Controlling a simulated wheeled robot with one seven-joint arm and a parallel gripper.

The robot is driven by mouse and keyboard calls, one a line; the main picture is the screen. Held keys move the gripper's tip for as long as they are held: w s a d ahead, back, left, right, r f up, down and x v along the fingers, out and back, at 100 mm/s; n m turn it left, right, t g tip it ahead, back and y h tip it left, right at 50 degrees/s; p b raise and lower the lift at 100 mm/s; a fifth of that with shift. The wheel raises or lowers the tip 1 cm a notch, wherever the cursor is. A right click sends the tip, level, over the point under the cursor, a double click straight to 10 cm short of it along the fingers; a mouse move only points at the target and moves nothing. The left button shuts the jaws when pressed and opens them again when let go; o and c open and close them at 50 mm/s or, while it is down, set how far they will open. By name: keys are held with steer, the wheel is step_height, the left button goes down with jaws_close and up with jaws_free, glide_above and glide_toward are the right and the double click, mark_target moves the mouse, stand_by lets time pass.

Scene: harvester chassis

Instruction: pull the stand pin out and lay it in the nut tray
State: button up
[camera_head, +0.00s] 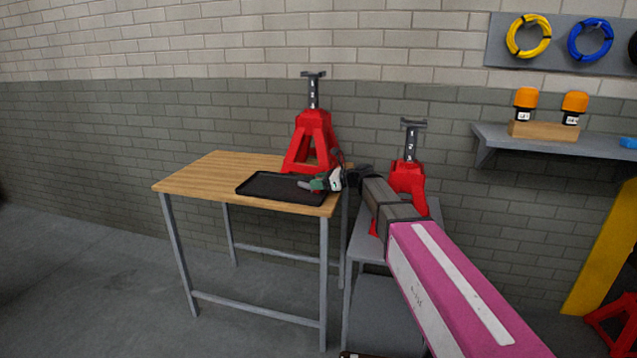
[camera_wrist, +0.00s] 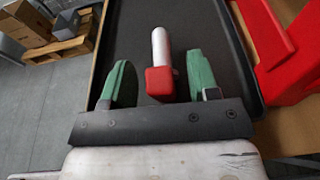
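The stand pin (camera_wrist: 160,60) has a silver shaft and a red block head. In the wrist view it is over the black nut tray (camera_wrist: 215,35), between my green fingers, with a gap on each side. I cannot tell for certain whether it rests on the tray floor. My gripper (camera_wrist: 158,85) is open and low over the tray. In the head view my gripper (camera_head: 314,185) is at the right end of the nut tray (camera_head: 268,187), and the pin cannot be made out. A red jack stand (camera_head: 310,135) stands just behind the tray.
The tray lies on a wooden-topped table (camera_head: 205,176), whose left part is clear. A second red jack stand (camera_head: 408,177) is on a lower grey table to the right, behind my arm. A wall shelf (camera_head: 545,142) holds orange-topped items.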

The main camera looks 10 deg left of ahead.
steer(key=v, duration=1.1)
steer(key=shift+s+a, duration=0.1)
stand_by(0.4)
